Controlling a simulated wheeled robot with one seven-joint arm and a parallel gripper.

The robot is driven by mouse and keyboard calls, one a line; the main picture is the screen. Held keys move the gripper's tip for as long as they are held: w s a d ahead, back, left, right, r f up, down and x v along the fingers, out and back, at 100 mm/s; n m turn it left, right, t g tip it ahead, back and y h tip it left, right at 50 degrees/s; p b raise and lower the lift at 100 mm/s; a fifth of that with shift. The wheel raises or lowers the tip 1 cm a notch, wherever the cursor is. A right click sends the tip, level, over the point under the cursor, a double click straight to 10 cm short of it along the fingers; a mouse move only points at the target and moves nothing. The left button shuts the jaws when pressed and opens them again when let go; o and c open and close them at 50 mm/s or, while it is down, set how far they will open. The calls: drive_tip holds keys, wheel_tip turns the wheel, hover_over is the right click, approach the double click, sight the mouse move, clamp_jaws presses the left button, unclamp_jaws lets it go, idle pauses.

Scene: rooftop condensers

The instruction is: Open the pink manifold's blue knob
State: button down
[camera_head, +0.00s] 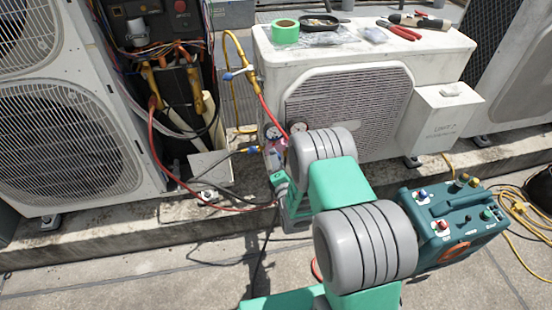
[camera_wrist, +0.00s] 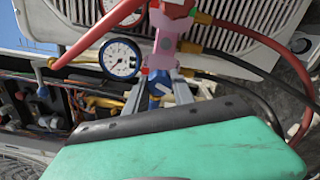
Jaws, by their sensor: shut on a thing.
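The pink manifold (camera_wrist: 164,45) stands near the middle of the wrist view, with a white-faced gauge (camera_wrist: 120,58) to its left. Its blue knob (camera_wrist: 157,86) is at its near end, between the two grey fingers of my gripper (camera_wrist: 158,92). My gripper is shut on the blue knob. A red knob (camera_wrist: 178,7) shows at the manifold's far end. In the head view the manifold (camera_head: 277,146) is a small pink patch in front of the white condenser, and my arm hides most of it and the blue knob.
Red hoses (camera_wrist: 105,30) and dark hoses run from the manifold. The white condenser (camera_head: 450,48) carries green tape (camera_head: 285,31) and pliers (camera_head: 404,32). An opened unit with exposed wiring stands to the left. A teal machine (camera_head: 452,235) sits on the paving beside my arm.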

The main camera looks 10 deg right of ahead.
drive_tip(key=shift+n, duration=1.1)
drive_tip(key=c, duration=1.1)
unclamp_jaws()
drive_tip(key=shift+o, duration=0.2)
drive_tip(key=s+p, duration=0.2)
drive_tip(key=s, duration=0.6)
drive_tip(key=shift+w, duration=0.1)
